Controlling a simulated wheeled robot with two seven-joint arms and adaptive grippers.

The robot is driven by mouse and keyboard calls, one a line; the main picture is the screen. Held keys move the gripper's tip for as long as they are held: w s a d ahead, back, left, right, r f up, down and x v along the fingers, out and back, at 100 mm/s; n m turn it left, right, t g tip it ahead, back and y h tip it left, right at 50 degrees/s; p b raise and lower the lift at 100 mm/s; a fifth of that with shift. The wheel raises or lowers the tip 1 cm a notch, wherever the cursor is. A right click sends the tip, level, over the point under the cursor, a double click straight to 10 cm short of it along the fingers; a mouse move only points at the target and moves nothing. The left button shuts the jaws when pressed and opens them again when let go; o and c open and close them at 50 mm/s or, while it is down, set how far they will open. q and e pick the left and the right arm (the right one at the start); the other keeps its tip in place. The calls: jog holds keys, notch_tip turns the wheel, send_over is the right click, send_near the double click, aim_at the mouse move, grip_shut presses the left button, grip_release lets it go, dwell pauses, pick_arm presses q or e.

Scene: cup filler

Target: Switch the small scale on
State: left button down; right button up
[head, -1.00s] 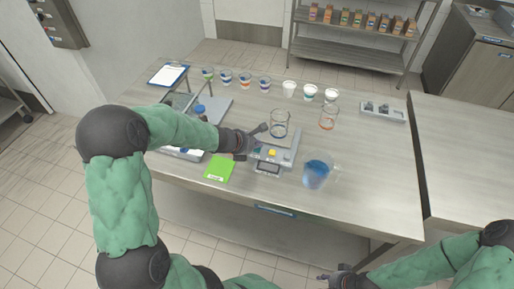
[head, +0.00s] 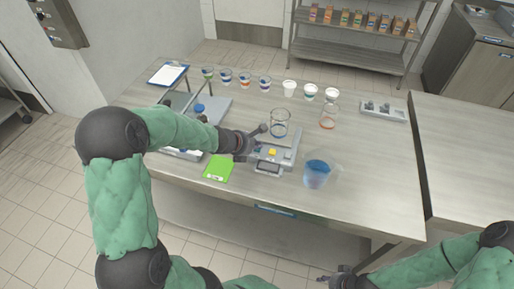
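The small scale (head: 287,153) stands near the front middle of the table. It has a grey body, a yellow button and a dark display at its front. A clear beaker (head: 279,124) is at the scale's back part. My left gripper (head: 259,140) is at the scale's left side, close to its buttons; I cannot tell whether it touches them. Its fingers are small and partly overlapping, so their opening is unclear. My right gripper (head: 337,277) is low in the picture, in front of the table and away from the scale. Whether the display is lit cannot be made out.
A jug of blue liquid (head: 317,174) stands right of the scale. A green packet (head: 218,168) lies to its left. Several cups line the back, with another beaker (head: 328,117) nearer. A larger scale (head: 215,109) is partly behind my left arm.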

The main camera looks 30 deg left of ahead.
pick_arm(q)
jog(key=shift+f, duration=0.2)
dwell(0.4)
jog(key=shift+r+p, duration=0.3)
jog(key=shift+r, duration=0.35)
notch_tip(320, 180, up, 6)
jog(key=p, duration=0.5)
dwell(0.5)
